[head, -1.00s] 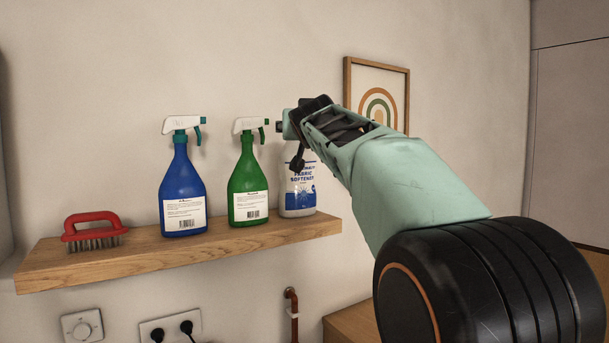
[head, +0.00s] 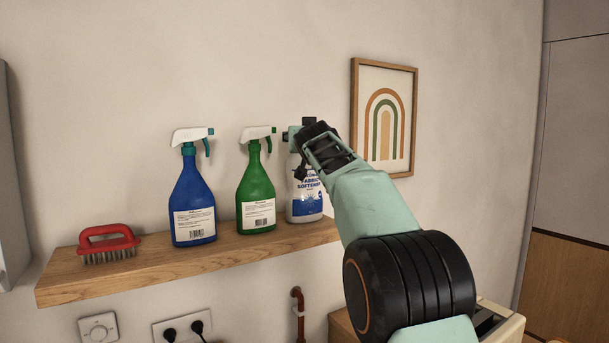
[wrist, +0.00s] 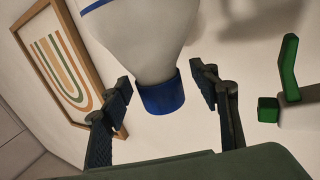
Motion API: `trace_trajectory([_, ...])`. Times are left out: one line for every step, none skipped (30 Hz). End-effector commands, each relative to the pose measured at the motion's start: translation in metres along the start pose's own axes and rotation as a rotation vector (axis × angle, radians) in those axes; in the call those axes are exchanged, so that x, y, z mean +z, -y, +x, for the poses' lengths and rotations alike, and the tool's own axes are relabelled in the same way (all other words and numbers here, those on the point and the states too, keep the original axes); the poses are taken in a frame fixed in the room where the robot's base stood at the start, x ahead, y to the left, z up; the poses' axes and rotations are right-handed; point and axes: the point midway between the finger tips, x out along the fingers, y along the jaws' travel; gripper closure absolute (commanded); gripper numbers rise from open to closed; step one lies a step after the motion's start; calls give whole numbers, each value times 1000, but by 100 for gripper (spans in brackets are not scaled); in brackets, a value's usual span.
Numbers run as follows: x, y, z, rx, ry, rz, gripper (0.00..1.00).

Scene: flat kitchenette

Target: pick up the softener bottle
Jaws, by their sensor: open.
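The softener bottle (head: 305,202) is white with a blue label and stands upright at the right end of the wooden shelf. My gripper (head: 304,150) is at its upper part in the head view, hiding its top. In the wrist view the bottle's white shoulder (wrist: 145,40) and blue cap (wrist: 162,94) show between the two fingers of my gripper (wrist: 165,100). The fingers are open, one on each side of the cap, with gaps visible on both sides.
A green spray bottle (head: 255,195) stands just left of the softener, its trigger (wrist: 289,68) near the right finger. A blue spray bottle (head: 192,200) and a red brush (head: 108,244) stand farther left on the shelf (head: 150,273). A framed picture (head: 384,115) hangs at right.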

Motion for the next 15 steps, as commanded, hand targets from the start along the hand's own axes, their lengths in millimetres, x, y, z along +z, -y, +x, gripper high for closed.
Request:
trace_trajectory([0, 0, 2, 0, 1, 0, 44])
trace_trajectory([0, 0, 3, 0, 1, 0, 44])
trace_trajectory([1, 0, 3, 0, 1, 0, 44])
trace_trajectory([1, 0, 3, 0, 1, 0, 44])
trace_trajectory([1, 0, 3, 0, 1, 0, 44])
trace_trajectory([1, 0, 3, 0, 0, 0, 44])
trace_trajectory([1, 0, 3, 0, 0, 0, 44])
trace_trajectory([1, 0, 3, 0, 0, 0, 44])
trace_trajectory([1, 0, 3, 0, 0, 0, 45])
trace_trajectory([1, 0, 3, 0, 0, 0, 49])
trace_trajectory([1, 0, 3, 0, 0, 0, 52])
trace_trajectory([1, 0, 3, 0, 1, 0, 56])
trace_trajectory([1, 0, 3, 1, 1, 0, 60])
trace_trajectory([1, 0, 3, 1, 0, 0, 63])
trace_trajectory([1, 0, 3, 1, 0, 0, 67])
